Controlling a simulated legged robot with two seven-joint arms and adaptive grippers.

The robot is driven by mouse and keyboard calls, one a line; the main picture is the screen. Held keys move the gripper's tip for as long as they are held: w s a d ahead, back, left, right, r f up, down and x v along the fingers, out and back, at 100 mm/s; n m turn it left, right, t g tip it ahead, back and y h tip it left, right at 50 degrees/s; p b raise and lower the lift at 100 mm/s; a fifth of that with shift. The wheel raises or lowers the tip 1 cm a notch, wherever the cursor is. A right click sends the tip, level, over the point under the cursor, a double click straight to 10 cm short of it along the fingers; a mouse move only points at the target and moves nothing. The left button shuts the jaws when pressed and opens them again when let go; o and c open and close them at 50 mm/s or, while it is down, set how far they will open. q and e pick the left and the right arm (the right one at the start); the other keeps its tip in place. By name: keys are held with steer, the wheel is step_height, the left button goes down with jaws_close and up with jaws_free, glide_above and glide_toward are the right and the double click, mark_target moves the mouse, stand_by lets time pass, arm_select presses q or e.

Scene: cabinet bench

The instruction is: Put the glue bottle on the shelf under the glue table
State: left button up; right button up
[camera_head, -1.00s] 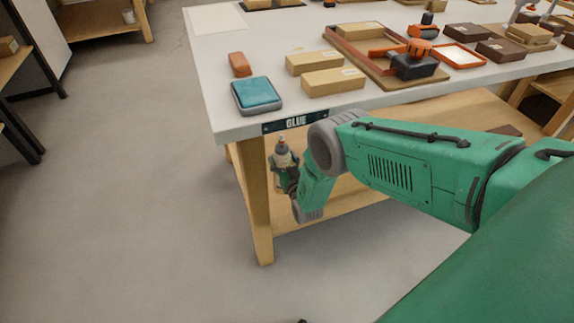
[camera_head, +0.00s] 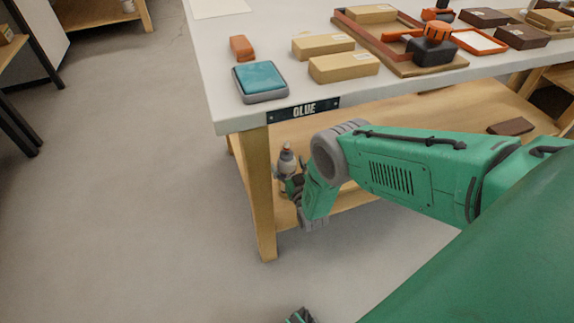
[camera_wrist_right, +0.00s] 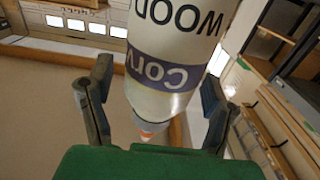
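The glue bottle (camera_head: 287,163), pale with a grey cap and orange tip, is beside the left front leg of the table labelled GLUE (camera_head: 303,110). My right gripper (camera_head: 294,187) is below the tabletop, with its fingers around the bottle. In the right wrist view the bottle (camera_wrist_right: 165,75) appears upside down between the two dark fingers of my right gripper (camera_wrist_right: 158,85). The wooden shelf (camera_head: 350,194) lies under the table. Whether the bottle's base touches it is hidden. A small dark tip (camera_head: 300,316) at the bottom edge may be my left gripper; its fingers are not clear.
The tabletop holds a blue-topped box (camera_head: 260,80), an orange block (camera_head: 241,47), cardboard boxes (camera_head: 343,66) and a wooden tray (camera_head: 400,68). A brown item (camera_head: 511,127) lies on the shelf at right.

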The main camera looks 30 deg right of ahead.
steer(key=shift+r, duration=0.1)
steer(key=shift+s+a, duration=0.1)
steer(key=shift+s, duration=0.2)
steer(key=s+a+n+g+y+p, duration=0.15)
steer(key=s+a+g, duration=0.25)
steer(key=s, duration=0.7)
steer(key=s+a+g+y+p, duration=0.25)
steer(key=s+a+g, duration=0.2)
steer(key=s, duration=0.55)
steer(key=s+r+n+g, duration=0.1)
steer(key=s+r+g, duration=0.3)
steer(key=s+r, duration=0.2)
steer(key=s+r+n+g, duration=0.1)
steer(key=s+r+g, duration=0.3)
steer(key=s, duration=0.7)
steer(key=shift+s+a+r, duration=0.2)
steer(key=shift+r, duration=0.65)
step_height(320, 180, up, 8)
steer(key=p, duration=0.8)
steer(key=shift+r+p, duration=0.25)
steer(key=shift+p, duration=0.05)
